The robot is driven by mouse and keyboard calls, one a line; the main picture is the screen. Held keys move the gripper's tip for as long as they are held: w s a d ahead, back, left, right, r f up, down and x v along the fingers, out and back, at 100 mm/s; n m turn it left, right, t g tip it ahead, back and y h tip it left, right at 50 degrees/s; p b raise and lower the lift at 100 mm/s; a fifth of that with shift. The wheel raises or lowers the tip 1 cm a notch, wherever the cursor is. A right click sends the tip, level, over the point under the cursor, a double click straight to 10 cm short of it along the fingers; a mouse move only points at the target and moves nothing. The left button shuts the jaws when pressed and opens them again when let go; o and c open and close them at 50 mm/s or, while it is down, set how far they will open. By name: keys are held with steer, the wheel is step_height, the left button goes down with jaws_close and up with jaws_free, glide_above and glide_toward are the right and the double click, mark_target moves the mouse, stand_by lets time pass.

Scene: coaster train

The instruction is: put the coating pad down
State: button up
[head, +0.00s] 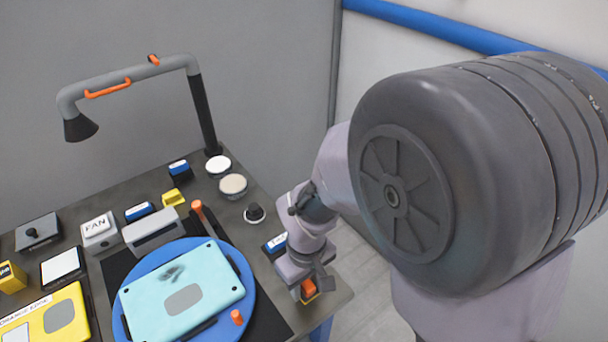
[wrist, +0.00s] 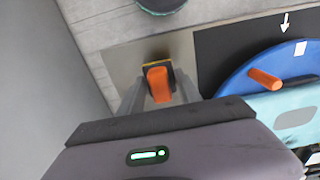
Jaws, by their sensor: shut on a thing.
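The coating pad has an orange handle and a dark base with a yellow edge. It shows in the wrist view (wrist: 158,84) between my fingers, and partly in the head view (head: 308,290) at the table's right front corner. My gripper (head: 311,284) is shut on the pad's handle; its fingers also show in the wrist view (wrist: 159,92).
A blue turntable (head: 250,306) bears a light-blue panel (head: 205,305) with a dark smudge. The table edge (head: 342,298) is close on the right.

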steer(key=shift+w+d+f, duration=0.1)
steer(key=shift+w+d, duration=0.1)
steer(key=shift+w, duration=0.4)
steer(key=shift+w+d+f, duration=0.1)
steer(key=shift+w+d, duration=0.1)
steer(key=shift+w, duration=0.4)
steer(key=shift+w+d, duration=0.25)
steer(key=shift+w, duration=0.3)
steer(key=shift+s+f+b, duration=0.1)
steer(key=shift+f+b, duration=1.2)
steer(key=shift+f, duration=0.65)
steer(key=o, duration=1.3)
steer(key=shift+r, duration=0.1)
